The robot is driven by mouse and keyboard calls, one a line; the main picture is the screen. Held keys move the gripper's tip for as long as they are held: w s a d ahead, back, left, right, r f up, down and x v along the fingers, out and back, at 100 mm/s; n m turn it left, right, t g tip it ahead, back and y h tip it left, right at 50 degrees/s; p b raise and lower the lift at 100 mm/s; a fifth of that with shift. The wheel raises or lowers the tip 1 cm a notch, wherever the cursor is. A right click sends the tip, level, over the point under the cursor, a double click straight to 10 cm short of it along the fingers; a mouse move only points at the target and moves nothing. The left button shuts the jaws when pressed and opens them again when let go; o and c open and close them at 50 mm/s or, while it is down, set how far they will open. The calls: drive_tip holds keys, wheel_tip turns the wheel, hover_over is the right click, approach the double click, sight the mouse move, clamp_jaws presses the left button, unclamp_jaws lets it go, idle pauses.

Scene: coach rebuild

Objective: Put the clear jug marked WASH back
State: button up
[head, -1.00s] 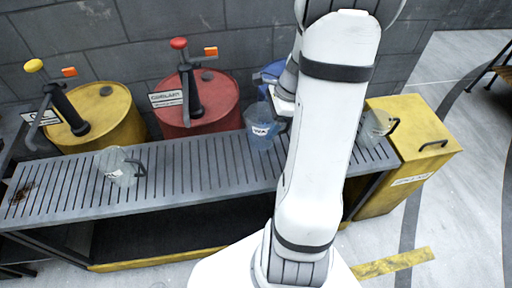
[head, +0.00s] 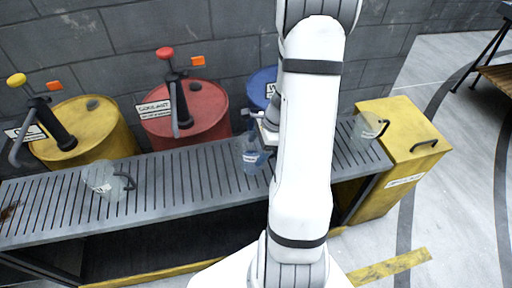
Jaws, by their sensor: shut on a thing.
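The clear jug (head: 252,157) has a white label and a bluish tint; its label is too small to read now, but shows "WA" in the earlier frame. My gripper (head: 264,136) is shut on this jug at its right side, partly hidden by my arm. The jug looks upright over the slatted grey rack (head: 215,190), in front of the gap between the red and blue drums. I cannot tell whether its base touches the slats.
Another clear jug (head: 101,181) stands on the rack at left, and one more (head: 364,131) at its right end. Behind stand a yellow drum (head: 85,120), a red drum (head: 205,105) and a blue drum (head: 262,78), mostly hidden. A yellow bin (head: 400,125) stands at right. Bare slats lie between the jugs.

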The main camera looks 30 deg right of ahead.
drive_tip(key=shift+f, duration=0.2)
drive_tip(key=o, duration=1.3)
drive_tip(key=shift+r, duration=0.1)
drive_tip(key=shift+c, duration=0.2)
